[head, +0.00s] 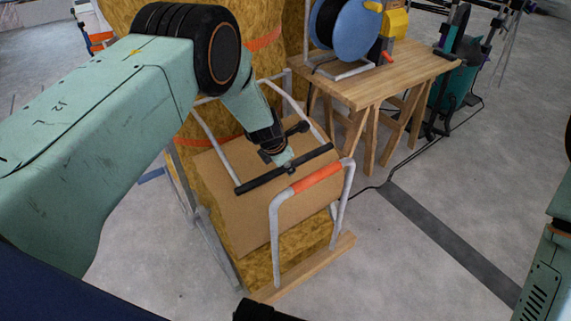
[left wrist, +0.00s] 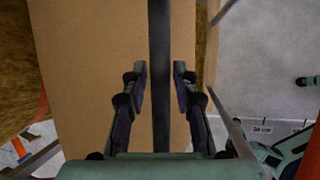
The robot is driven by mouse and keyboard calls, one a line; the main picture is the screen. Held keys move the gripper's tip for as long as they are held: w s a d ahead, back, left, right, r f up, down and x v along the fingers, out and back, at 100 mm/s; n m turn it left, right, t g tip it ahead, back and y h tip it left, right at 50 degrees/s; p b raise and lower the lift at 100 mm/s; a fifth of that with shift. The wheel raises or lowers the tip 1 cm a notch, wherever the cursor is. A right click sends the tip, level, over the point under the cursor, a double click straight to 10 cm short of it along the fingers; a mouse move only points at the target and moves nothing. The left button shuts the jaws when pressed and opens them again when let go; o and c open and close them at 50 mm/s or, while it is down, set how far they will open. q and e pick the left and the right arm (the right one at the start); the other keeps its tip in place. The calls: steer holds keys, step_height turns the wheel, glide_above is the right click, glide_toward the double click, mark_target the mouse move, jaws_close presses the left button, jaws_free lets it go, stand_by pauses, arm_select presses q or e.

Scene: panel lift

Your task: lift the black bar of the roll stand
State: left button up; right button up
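The black bar (head: 252,184) lies across the grey tube frame of the roll stand (head: 276,240), over a brown board (head: 225,190). My left gripper (head: 287,163) comes down at the middle of the bar from above. In the left wrist view, my left gripper (left wrist: 160,88) is open, its two dark fingers apart. The black bar (left wrist: 160,40) runs lengthwise between them in the picture, with a gap on each side. I cannot tell how deep it sits between the fingers.
The stand has an orange-sleeved handle (head: 317,178) in front of the bar and a wooden beam (head: 310,268) at its foot. Large yellow-brown rolls stand behind. A wooden table (head: 390,75) with a blue spool (head: 350,25) stands at the back right. Open grey floor lies right.

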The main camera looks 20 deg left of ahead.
arm_select(q)
jaws_close()
steer(key=shift+r, duration=0.1)
stand_by(0.3)
